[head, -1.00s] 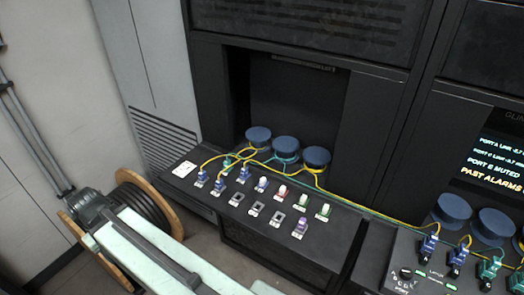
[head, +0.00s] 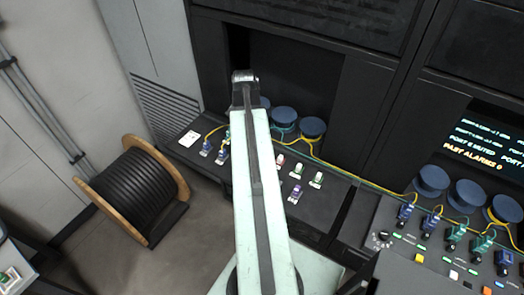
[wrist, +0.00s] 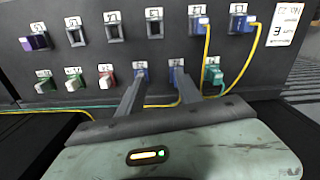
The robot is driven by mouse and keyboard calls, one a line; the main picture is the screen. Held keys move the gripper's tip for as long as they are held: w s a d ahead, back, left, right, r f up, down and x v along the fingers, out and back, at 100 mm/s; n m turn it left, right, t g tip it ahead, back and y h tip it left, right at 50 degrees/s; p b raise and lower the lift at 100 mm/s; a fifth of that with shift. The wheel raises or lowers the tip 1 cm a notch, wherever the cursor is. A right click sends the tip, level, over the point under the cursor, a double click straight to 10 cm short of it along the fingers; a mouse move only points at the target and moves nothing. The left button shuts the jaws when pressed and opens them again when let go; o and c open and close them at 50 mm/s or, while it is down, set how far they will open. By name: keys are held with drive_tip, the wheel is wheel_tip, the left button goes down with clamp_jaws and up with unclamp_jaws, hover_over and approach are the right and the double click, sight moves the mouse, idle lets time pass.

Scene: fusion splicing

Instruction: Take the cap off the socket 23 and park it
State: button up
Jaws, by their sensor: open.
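The socket numbers are too small to read, so I cannot tell which is socket 23. In the wrist view my gripper (wrist: 157,84) is open and empty, its fingers reaching toward the lower row of sockets. Left of the fingers are a red fitting (wrist: 106,80) and two green ones (wrist: 73,82). A purple fitting (wrist: 37,41) is at upper left. In the head view my arm hides the gripper and some sockets.
Empty sockets (wrist: 114,30) line the upper row. Blue plugs (wrist: 240,24) with yellow cables are at upper right, and a green plug (wrist: 212,76) sits right of the fingers. A cable reel (head: 130,192) is on the floor at left.

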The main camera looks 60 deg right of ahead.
drive_tip(key=s+d+m, duration=0.1)
drive_tip(key=s+d, duration=0.1)
drive_tip(key=s+d+m, duration=0.1)
drive_tip(key=s, duration=0.2)
drive_tip(key=shift+d, duration=0.35)
drive_tip(key=shift+w, duration=0.1)
wheel_tip(320, 180, down, 9)
drive_tip(key=b, duration=0.9)
drive_tip(key=shift+f, duration=0.1)
clamp_jaws()
idle(1.3)
